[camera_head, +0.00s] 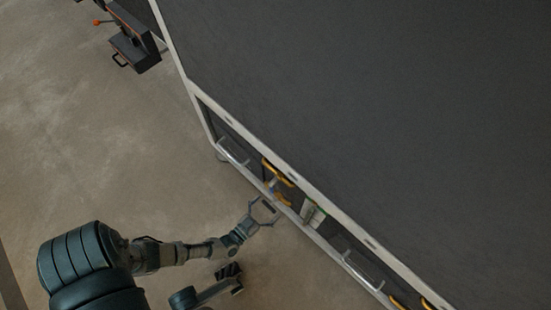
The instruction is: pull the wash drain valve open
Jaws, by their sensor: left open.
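My left gripper (264,211) is open, with its two fingers spread at the low front rail of the large dark machine. Nothing shows between the fingers. Just beyond it, in the opening under the machine's top, is a yellow-orange valve-like handle (277,171) with a second yellow part just below it. The gripper looks close to these parts, but I cannot tell whether it touches them. More yellow parts (428,303) show at the bottom right edge. No label shows which one is the wash drain valve.
The machine's broad dark top (370,110) fills the right side, with a pale frame edge (330,207). A white and green item (312,213) stands in the opening, between metal bar handles (232,152) on either side. A dark box (133,50) is at top left. The concrete floor (90,140) is clear.

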